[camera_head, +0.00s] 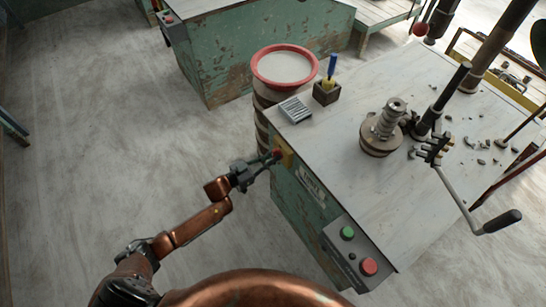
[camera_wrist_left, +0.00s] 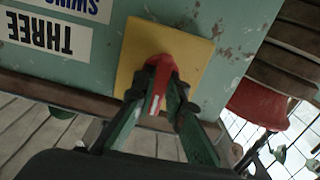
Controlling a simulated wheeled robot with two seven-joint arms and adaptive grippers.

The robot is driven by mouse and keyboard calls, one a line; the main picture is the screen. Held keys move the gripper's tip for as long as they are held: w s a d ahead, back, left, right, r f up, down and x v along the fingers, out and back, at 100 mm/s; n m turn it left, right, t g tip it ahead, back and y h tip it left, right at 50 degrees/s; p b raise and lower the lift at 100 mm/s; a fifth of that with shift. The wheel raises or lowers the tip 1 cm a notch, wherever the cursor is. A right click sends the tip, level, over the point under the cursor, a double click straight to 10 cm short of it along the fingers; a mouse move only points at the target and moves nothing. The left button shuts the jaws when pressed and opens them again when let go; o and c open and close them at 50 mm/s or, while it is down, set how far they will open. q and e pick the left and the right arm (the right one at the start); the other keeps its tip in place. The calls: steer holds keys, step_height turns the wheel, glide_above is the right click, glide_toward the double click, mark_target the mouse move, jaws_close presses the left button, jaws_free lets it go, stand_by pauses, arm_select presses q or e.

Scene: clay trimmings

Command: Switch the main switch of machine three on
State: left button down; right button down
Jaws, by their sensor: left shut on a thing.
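The main switch is a red rotary knob (camera_wrist_left: 160,72) with a white stripe, on a yellow plate (camera_wrist_left: 197,52) on the machine's green side. In the head view the plate (camera_head: 286,155) sits near the top left corner of that side. My left gripper (camera_head: 272,159) reaches it from the left and is shut on the knob, with one finger on each side in the wrist view (camera_wrist_left: 158,95). In the wrist view the stripe runs nearly upright, slightly tilted. A label (camera_wrist_left: 45,33) reading THREE appears upside down beside the plate. My right gripper is not in view.
A panel with a green button (camera_head: 347,233) and a red button (camera_head: 369,267) is lower on the same side. The worktop (camera_head: 345,150) holds a spindle (camera_head: 383,131), a grey slotted block (camera_head: 295,110) and clay scraps. A red-rimmed tub (camera_head: 285,66) stands behind. The floor at left is clear.

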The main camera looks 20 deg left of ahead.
arm_select(q)
steer(key=shift+m, duration=0.3)
steer(key=c, duration=2)
jaws_free()
steer(key=shift+o, duration=0.2)
steer(key=v, duration=1.2)
steer(key=shift+a, duration=0.1)
steer(key=shift+f, duration=0.15)
